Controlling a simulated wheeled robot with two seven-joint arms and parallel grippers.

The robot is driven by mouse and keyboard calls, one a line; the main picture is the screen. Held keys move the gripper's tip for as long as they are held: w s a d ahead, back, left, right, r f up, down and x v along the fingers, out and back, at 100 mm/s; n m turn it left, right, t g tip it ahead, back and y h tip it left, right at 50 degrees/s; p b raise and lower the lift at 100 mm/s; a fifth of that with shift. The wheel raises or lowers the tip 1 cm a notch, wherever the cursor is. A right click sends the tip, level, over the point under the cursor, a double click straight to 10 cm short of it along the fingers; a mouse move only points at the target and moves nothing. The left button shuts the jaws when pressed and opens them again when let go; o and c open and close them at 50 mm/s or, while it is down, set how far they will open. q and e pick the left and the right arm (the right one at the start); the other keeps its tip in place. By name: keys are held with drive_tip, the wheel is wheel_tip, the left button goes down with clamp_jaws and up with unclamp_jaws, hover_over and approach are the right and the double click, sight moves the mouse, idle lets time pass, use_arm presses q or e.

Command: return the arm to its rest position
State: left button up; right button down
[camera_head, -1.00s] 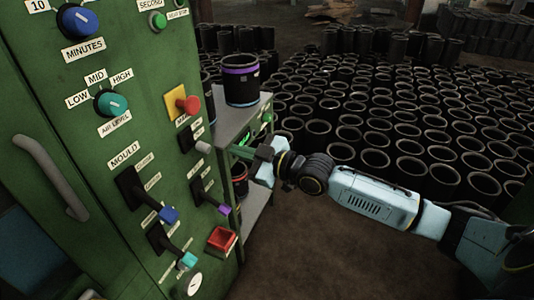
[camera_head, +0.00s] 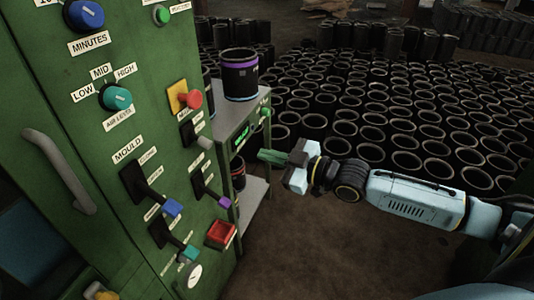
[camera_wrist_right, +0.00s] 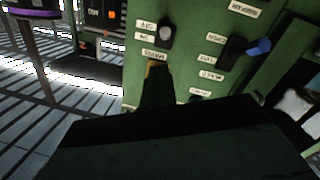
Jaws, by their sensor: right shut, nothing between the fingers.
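My right arm reaches in from the right in the head view, and its gripper (camera_head: 267,156) is shut and empty. My left gripper is not in the head view.
The panel carries a red emergency button (camera_head: 193,99), a red square button (camera_head: 221,233), a blue-tipped lever (camera_head: 172,208) and a purple-tipped lever (camera_head: 225,202). A black sleeve with a purple band (camera_head: 240,75) stands on the stand (camera_head: 226,108). Many black sleeves (camera_head: 400,125) cover the floor behind.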

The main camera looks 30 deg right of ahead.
drive_tip(key=d+f+m+g+h, duration=0.15)
drive_tip(key=d+f, duration=0.25)
drive_tip(key=f, duration=0.4)
drive_tip(key=d+f+m+t+h, duration=0.1)
drive_tip(key=d+f+m+h, duration=0.15)
drive_tip(key=f, duration=0.55)
drive_tip(key=s+d+f+m+g+h, duration=0.15)
drive_tip(key=s+f, duration=0.25)
drive_tip(key=f, duration=0.5)
drive_tip(key=s+d+f+m+g+h, duration=0.1)
drive_tip(key=s+d+f+g+h, duration=0.15)
drive_tip(key=f, duration=0.65)
drive_tip(key=s+f+g+h, duration=0.1)
drive_tip(key=s+f+g, duration=0.3)
drive_tip(key=s+f, duration=0.95)
drive_tip(key=s+a+f+g, duration=0.2)
drive_tip(key=s+f, duration=0.1)
drive_tip(key=s, duration=0.5)
drive_tip(key=s+a+f+m+g, duration=0.1)
drive_tip(key=s+a+f, duration=0.2)
drive_tip(key=s, duration=0.5)
drive_tip(key=s+a+f+g, duration=0.2)
drive_tip(key=s+a+f, duration=0.1)
drive_tip(key=s, duration=0.5)
drive_tip(key=shift+a+f+g, duration=0.15)
drive_tip(key=shift+f+g, duration=0.15)
drive_tip(key=shift+g, duration=0.05)
drive_tip(key=shift+w+m, duration=0.15)
drive_tip(key=shift+m, duration=0.1)
